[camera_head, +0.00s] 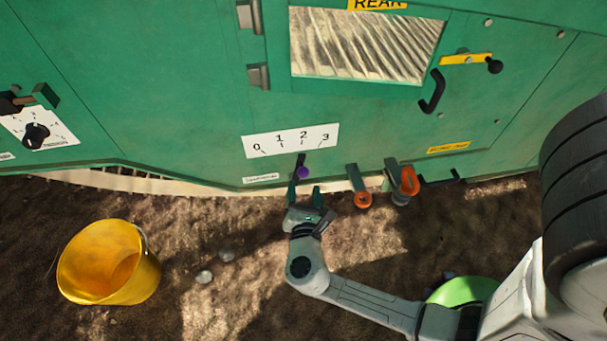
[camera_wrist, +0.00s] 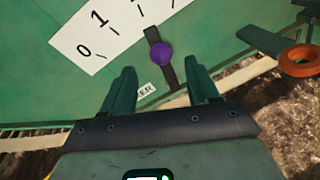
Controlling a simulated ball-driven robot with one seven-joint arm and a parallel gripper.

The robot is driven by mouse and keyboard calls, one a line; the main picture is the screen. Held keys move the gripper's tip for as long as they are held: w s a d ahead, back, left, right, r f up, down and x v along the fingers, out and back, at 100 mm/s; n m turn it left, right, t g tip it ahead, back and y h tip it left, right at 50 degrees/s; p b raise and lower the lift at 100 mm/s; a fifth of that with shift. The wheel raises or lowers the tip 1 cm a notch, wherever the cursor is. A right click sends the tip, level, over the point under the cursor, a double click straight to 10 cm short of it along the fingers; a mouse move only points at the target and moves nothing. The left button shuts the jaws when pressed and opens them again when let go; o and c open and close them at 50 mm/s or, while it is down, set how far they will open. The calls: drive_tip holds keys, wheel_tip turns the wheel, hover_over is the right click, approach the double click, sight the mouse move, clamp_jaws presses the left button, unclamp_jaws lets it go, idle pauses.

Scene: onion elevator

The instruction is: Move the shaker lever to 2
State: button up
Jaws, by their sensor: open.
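The shaker lever is a dark bar with a purple knob (camera_head: 303,172), below the white 0-to-3 scale plate (camera_head: 290,141) on the green machine. In the head view the lever's upper end is below the 2 mark. In the wrist view the purple knob (camera_wrist: 161,52) and dark bar show close up, with 0 and 1 on the plate (camera_wrist: 83,50). My gripper (camera_head: 304,188) is open, its two fingers pointing at the machine just below the knob. In the wrist view the fingertips (camera_wrist: 162,68) are on either side of the lever. Whether they touch it cannot be told.
Two orange-ended handles (camera_head: 361,201) (camera_head: 409,180) jut out right of the lever; one also shows in the wrist view (camera_wrist: 300,61). A dark wheel (camera_head: 575,190) is at right.

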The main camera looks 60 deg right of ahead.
drive_tip(key=v, duration=0.3)
drive_tip(key=shift+s+a+p, duration=0.1)
drive_tip(key=shift+a+p, duration=0.1)
drive_tip(key=shift+p, duration=0.1)
drive_tip(key=shift+d, duration=0.1)
idle(0.3)
drive_tip(key=s+d+m+g+y, duration=0.3)
drive_tip(key=s+m+g+y, duration=0.3)
drive_tip(key=m, duration=0.8)
drive_tip(key=s+a+m+g+y, duration=0.1)
drive_tip(key=s+a+m+y, duration=0.2)
drive_tip(key=a+m+y, duration=0.45)
drive_tip(key=a+r+n+p, duration=0.1)
drive_tip(key=a+r+p, duration=0.2)
drive_tip(key=r+p, duration=2.7)
drive_tip(key=shift+r+y+p, duration=0.35)
drive_tip(key=shift+r, duration=0.5)
drive_tip(key=shift+a+n, duration=0.1)
drive_tip(key=shift+n, duration=0.15)
